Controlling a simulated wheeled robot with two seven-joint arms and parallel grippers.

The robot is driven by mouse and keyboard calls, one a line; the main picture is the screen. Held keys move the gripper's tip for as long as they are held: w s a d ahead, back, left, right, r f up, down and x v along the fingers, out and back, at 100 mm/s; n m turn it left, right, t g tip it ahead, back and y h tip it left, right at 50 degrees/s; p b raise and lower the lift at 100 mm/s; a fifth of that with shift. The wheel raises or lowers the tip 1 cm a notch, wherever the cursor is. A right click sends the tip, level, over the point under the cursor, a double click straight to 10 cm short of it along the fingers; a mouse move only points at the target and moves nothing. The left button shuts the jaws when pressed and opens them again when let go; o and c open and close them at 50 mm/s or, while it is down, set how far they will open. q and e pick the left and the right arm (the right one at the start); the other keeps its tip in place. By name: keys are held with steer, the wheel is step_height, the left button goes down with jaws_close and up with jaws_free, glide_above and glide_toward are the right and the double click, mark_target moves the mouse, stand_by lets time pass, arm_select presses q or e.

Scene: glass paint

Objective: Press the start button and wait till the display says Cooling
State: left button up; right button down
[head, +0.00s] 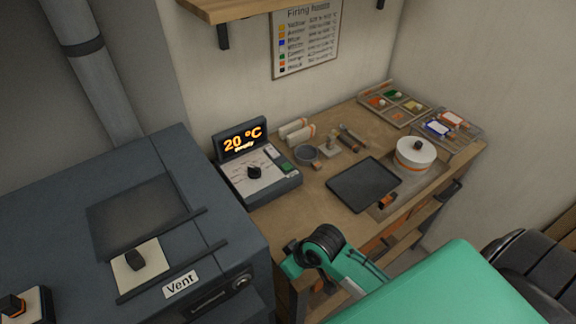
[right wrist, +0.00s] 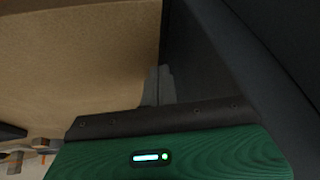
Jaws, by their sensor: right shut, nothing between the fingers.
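The controller box (head: 262,182) stands on the left end of the wooden bench, beside the kiln. Its raised display (head: 242,141) reads "20 °C" in orange, with a smaller word under it that looks like "ready". A black knob (head: 254,172) sits on its sloped white panel. A green button (head: 287,167) is at the panel's right edge. My right gripper shows in the right wrist view as narrow grey fingers (right wrist: 160,86), shut and empty, between a tan surface and a dark one. In the head view its fingers cannot be made out. My left gripper is not in view.
The dark kiln (head: 215,235) with a "Vent" label fills the left. On the bench are a black tray (head: 363,184), a round white pot (head: 415,155), white rolls (head: 296,131) and paint trays (head: 455,124). A shelf (head: 262,8) and a firing chart (head: 305,40) are above.

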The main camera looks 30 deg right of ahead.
steer(key=shift+y, duration=0.7)
steer(key=w, duration=0.6)
steer(key=w+r, duration=0.1)
steer(key=w, duration=0.2)
steer(key=shift+d, duration=0.4)
steer(key=shift+m+y, duration=0.3)
steer(key=shift+y, duration=0.1)
steer(key=w+d, duration=0.1)
steer(key=w, duration=0.1)
steer(key=w+d+r, duration=0.1)
steer(key=w, duration=0.2)
steer(key=w+d+r, duration=0.1)
steer(key=w, duration=0.1)
steer(key=shift+w+d+r, duration=0.15)
steer(key=shift+d+r, duration=0.1)
steer(key=shift+d, duration=0.05)
steer(key=w+d+r+m+t, duration=0.1)
steer(key=w+d+r+m, duration=0.1)
steer(key=w+d+r, duration=0.4)
step_height(320, 180, up, 5)
steer(key=m+t, duration=0.2)
glide_above(290, 167)
steer(key=shift+y, duration=0.3)
step_height(290, 167, down, 8)
steer(key=b, duration=0.5)
steer(key=shift+r+b, duration=0.1)
steer(key=shift+b, duration=0.3)
steer(key=shift+f, duration=0.5)
steer(key=shift+f, duration=0.1)
